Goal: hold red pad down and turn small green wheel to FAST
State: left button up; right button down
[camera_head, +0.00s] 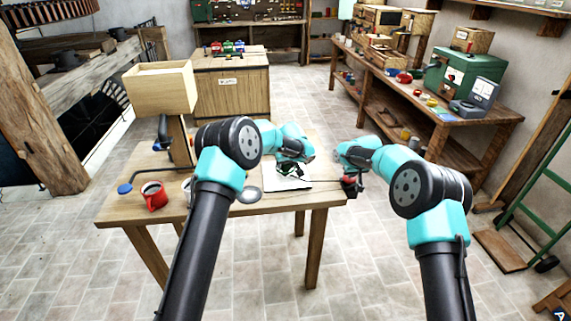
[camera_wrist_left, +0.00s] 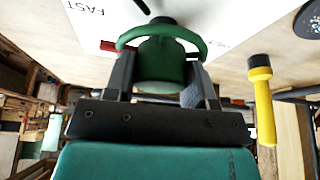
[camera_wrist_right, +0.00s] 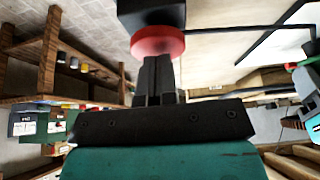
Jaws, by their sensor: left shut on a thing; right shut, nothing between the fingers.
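The small green wheel (camera_head: 289,170) sits over a white sheet (camera_head: 288,185) on the wooden table. In the left wrist view my left gripper (camera_wrist_left: 160,64) is shut on the green wheel (camera_wrist_left: 160,44), one finger on each side. The word FAST (camera_wrist_left: 88,8) shows upside down on the white sheet, and a small red piece (camera_wrist_left: 107,45) shows beside the wheel. The red pad (camera_wrist_right: 158,42) is on a black block (camera_wrist_right: 150,13) at the table's right edge. My right gripper (camera_wrist_right: 157,62) is shut and empty, its fingertips at the pad, seemingly touching it.
A yellow-and-black handle (camera_wrist_left: 261,98) stands near the left gripper. A workbench (camera_head: 440,112) stands along the right wall.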

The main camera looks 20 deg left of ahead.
dwell(0.5)
pick_arm(q)
jog(key=o, duration=0.9)
jog(key=shift+r, duration=0.1)
jog(key=v, duration=1.1)
jog(key=shift+s+d+r, duration=0.1)
jog(key=shift+s+r, duration=0.05)
jog(key=shift+r, duration=0.25)
pick_arm(e)
jog(key=shift+r, duration=3.5)
